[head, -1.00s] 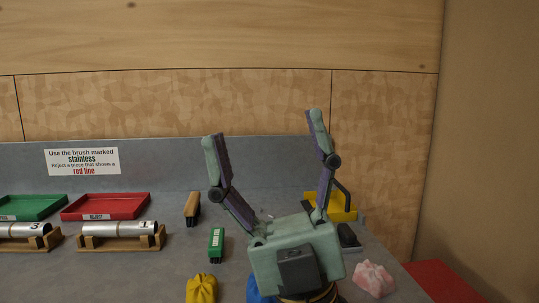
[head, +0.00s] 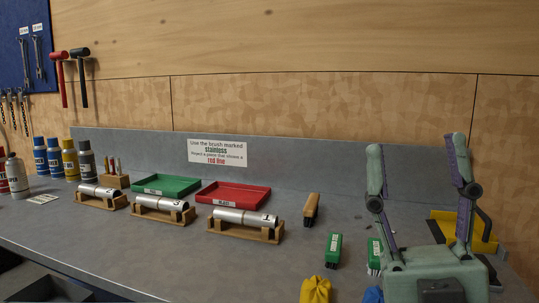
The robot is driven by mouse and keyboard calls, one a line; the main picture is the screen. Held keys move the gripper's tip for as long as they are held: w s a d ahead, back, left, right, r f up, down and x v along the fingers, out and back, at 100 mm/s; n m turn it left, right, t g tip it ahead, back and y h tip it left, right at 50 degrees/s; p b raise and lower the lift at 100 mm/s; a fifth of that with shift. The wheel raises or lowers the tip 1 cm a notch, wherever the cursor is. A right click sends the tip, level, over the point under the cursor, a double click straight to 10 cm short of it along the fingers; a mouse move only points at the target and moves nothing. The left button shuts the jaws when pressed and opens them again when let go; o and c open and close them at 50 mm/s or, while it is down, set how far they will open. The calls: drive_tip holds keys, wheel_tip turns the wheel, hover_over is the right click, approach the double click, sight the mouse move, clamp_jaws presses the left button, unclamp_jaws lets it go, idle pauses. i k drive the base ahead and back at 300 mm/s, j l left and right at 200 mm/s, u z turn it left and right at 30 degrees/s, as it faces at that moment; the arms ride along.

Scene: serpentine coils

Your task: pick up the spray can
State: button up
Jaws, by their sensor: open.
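Several spray cans stand at the far left of the bench in the head view: two blue ones (head: 47,156), a yellow one (head: 70,160), a grey one (head: 86,160), and a pale one with a red one (head: 15,176) at the picture's edge. I cannot tell which one the task names, and their labels are too small to read. My gripper (head: 416,143) is at the right, fingers pointing up and spread wide, empty. It is far from the cans, with the trays and tubes between.
Silver tubes on wooden cradles (head: 262,234), a green tray (head: 168,186) and a red tray (head: 233,196) fill the middle. Brushes (head: 333,250) and a yellow cloth-like item (head: 316,289) lie near my gripper. A wooden holder (head: 115,181) stands right of the cans.

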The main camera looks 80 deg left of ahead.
sight(16, 173)
drive_tip(key=u, duration=4.15)
drive_tip(key=i+j+z, duration=0.15)
drive_tip(key=i+z, duration=0.15)
drive_tip(key=i, duration=0.25)
drive_tip(key=i+j+z, duration=0.3)
drive_tip(key=i, duration=0.2)
drive_tip(key=i+j+z, duration=0.35)
drive_tip(key=i, duration=0.15)
